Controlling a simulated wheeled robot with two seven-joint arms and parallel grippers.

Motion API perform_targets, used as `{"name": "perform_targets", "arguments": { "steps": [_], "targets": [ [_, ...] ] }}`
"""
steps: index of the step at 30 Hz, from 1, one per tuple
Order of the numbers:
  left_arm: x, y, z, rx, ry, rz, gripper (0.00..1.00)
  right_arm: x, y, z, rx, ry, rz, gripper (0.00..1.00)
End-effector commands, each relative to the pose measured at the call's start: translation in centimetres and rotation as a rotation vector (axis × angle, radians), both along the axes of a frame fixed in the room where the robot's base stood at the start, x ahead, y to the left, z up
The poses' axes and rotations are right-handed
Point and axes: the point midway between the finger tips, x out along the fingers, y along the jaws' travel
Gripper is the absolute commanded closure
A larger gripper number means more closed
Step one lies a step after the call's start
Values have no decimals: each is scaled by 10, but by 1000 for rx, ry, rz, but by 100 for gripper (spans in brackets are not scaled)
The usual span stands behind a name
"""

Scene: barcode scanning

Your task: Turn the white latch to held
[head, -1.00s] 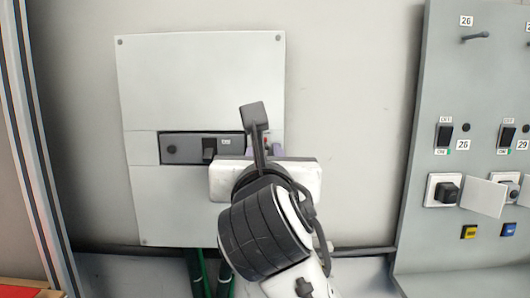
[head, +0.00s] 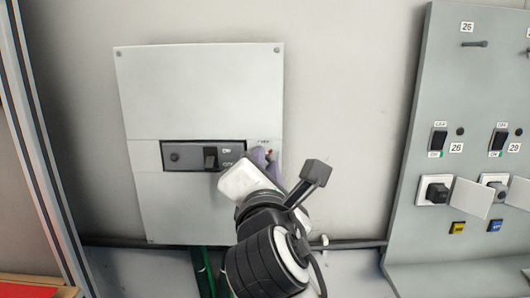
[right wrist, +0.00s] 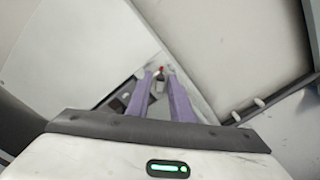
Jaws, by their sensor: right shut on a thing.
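My right gripper (head: 264,157) is at the right edge of the dark strip on the pale wall panel (head: 200,90). Its purple fingers are closed around the small white latch (right wrist: 159,86), which shows between them in the right wrist view. The fingers also show there (right wrist: 159,76). A small red mark (right wrist: 161,69) shows just beyond the fingertips. In the head view, the fingers and the tilted white gripper body hide most of the latch. My left gripper is not in view.
A dark strip (head: 190,157) with a black knob and a black switch lies left of the gripper. A grey board (head: 410,230) with switches, sockets and hooks stands at the right. Green cables (head: 205,265) hang below the panel. The wall between panel and board is bare.

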Motion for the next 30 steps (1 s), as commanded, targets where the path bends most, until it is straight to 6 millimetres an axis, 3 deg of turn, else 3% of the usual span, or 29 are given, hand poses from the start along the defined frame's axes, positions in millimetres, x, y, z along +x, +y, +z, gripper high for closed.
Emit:
{"name": "perform_targets", "arguments": {
  "steps": [18,30],
  "targets": [
    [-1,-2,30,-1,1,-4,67,0,-1,-2,553,4,0,100],
    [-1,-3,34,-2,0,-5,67,0,-1,-3,738,3,0,100]
  ]
}}
